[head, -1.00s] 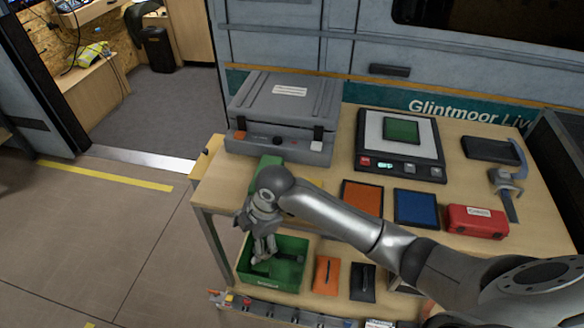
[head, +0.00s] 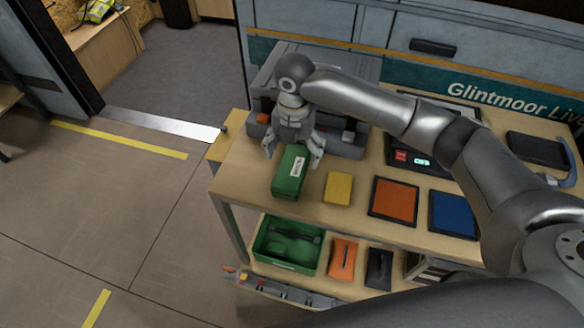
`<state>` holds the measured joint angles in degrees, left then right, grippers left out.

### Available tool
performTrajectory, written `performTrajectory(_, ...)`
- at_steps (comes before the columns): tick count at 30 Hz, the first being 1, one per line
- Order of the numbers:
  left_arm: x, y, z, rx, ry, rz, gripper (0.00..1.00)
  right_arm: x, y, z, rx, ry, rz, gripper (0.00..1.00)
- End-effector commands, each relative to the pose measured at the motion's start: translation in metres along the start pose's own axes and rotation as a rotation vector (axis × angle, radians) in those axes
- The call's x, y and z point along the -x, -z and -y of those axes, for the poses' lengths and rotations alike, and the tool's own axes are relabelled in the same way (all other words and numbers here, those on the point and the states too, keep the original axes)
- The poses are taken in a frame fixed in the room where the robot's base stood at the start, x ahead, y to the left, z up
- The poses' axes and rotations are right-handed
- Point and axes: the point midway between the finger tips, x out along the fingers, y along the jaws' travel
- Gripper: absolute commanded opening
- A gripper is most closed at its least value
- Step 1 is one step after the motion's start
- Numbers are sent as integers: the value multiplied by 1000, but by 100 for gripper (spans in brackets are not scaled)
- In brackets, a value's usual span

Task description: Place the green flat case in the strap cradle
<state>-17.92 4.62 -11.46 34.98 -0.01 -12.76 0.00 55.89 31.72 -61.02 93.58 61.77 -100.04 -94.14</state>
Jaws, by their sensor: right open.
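A green case (head: 289,180) with a white label lies on the table top near its left front corner. My right gripper (head: 293,153) is open, pointing down, with one finger on each side of the far end of this case. I cannot tell whether the fingers touch it. A green open bin (head: 288,264) on the lower shelf holds a green item and a dark, strap-like piece. I cannot tell for sure which thing is the strap cradle. My left gripper is not in view.
A yellow pad (head: 338,188), an orange pad (head: 394,201) and a blue pad (head: 453,214) lie along the front. A grey case (head: 345,140) stands behind, partly hidden by my arm. Orange (head: 343,259) and black (head: 378,268) pouches lie on the lower shelf.

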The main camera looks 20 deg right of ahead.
Motion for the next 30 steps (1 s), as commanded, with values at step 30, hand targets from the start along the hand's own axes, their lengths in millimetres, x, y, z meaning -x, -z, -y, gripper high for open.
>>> performTrajectory(30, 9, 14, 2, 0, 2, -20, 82, -60, 0, -3, -1, -2, 2, 57)
